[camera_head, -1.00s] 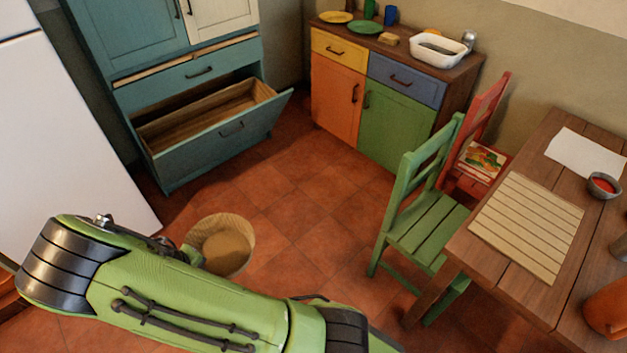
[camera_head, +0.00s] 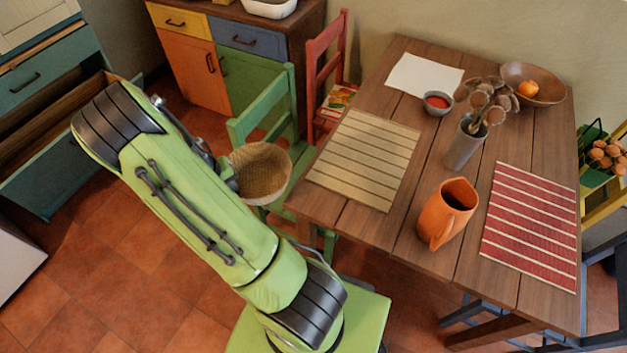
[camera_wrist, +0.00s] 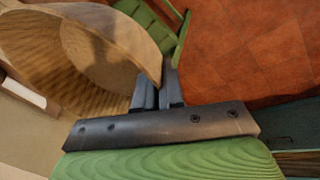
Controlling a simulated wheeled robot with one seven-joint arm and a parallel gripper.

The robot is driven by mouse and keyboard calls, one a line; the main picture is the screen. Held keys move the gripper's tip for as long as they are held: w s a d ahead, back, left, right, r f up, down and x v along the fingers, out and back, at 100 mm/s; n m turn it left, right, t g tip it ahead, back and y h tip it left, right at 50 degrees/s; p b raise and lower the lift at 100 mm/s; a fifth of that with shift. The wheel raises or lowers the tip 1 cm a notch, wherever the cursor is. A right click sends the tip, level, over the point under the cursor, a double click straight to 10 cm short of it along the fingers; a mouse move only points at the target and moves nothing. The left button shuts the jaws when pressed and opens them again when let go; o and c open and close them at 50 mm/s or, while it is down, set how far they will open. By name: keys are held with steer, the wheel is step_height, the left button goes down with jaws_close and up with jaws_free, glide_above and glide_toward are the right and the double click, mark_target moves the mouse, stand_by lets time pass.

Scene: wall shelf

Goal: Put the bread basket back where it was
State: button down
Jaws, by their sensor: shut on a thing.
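The bread basket (camera_head: 262,174) is a round, tan woven bowl that looks empty. In the head view it hangs in front of the green chair (camera_head: 274,118), left of the table's near-left corner. My gripper (camera_wrist: 157,92) is shut on the basket's rim in the wrist view, where the basket (camera_wrist: 85,52) fills the upper left. In the head view my forearm hides most of the gripper. The basket is tilted in the wrist view, with its inside showing.
The wooden table (camera_head: 392,228) holds a beige striped mat (camera_head: 365,158), a red striped mat (camera_head: 530,225), an orange jug (camera_head: 447,212), a utensil holder (camera_head: 465,146), a small red-filled bowl (camera_head: 437,103) and a fruit bowl (camera_head: 532,84). An open drawer (camera_head: 50,165) juts out at left.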

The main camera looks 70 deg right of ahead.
mark_target(272, 175)
steer(key=s+d+m, duration=0.1)
steer(key=s+d, duration=0.1)
steer(key=s+d+r+m, duration=0.1)
steer(key=s+d, duration=0.1)
steer(key=d, duration=0.1)
steer(key=s+d+r+m, duration=0.1)
steer(key=s+d, duration=0.1)
steer(key=d, duration=0.1)
steer(key=shift+s+g, duration=0.35)
steer(key=shift+g, duration=0.05)
steer(key=s+d+r+m+y, duration=0.15)
steer(key=s+d+m, duration=0.35)
steer(key=s, duration=0.5)
steer(key=shift+n+g, duration=0.4)
steer(key=shift+n, duration=0.1)
steer(key=x, duration=0.3)
steer(key=w+x, duration=0.1)
steer(key=x, duration=0.2)
steer(key=b+x, duration=0.1)
steer(key=x, duration=0.2)
steer(key=shift+w+a+f, duration=0.1)
steer(key=shift+w+f, duration=0.25)
steer(key=shift+f, duration=0.15)
steer(key=shift+f, duration=0.2)
steer(key=c, duration=1.2)
jaws_free()
steer(key=shift+r, duration=0.1)
steer(key=shift+c, duration=0.2)
